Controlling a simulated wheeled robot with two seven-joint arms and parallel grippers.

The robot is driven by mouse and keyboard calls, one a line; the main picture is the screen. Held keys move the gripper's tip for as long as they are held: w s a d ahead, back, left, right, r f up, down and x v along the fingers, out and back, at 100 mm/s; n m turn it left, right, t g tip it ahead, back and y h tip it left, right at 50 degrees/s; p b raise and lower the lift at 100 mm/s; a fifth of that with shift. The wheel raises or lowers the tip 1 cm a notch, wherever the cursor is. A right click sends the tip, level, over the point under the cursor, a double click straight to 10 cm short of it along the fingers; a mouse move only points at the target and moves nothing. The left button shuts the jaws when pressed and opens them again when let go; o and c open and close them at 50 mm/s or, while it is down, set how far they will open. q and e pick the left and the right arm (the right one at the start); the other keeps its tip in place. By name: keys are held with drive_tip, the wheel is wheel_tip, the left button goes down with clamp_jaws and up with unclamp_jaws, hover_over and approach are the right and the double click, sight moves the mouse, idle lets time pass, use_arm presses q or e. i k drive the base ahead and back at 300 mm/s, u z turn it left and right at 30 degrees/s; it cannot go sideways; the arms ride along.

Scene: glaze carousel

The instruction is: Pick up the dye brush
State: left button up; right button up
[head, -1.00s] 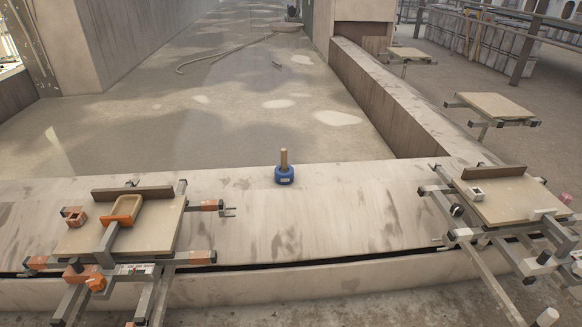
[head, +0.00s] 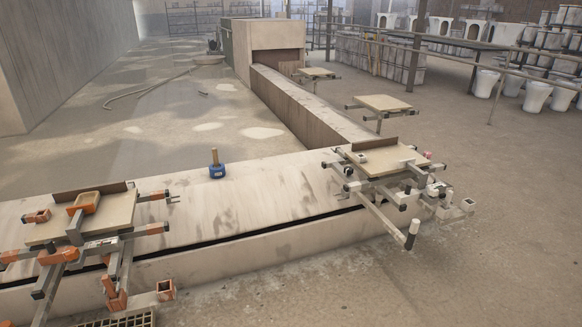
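The dye brush appears to be the small object with an upright wooden handle (head: 214,156) and a blue lower part (head: 217,172). It stands on the pale concrete ledge (head: 240,203), left of the picture's middle, close to the ledge's far edge. Nothing touches it, and whether the blue part is a pot or part of the brush is too small to tell. Neither of my grippers can be made out in the head view.
A board station with orange fittings (head: 117,217) stands at the left of the ledge, and one with white fittings (head: 384,164) at the right. Both have projecting bars. A dark slot (head: 240,232) runs along the ledge. Bare floor (head: 440,285) lies at the front right.

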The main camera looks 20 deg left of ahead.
sight(215, 152)
drive_tip(key=u, duration=0.1)
drive_tip(key=i, duration=2)
drive_tip(key=u, duration=1.6)
drive_tip(key=i, duration=1.35)
drive_tip(key=u, duration=1.35)
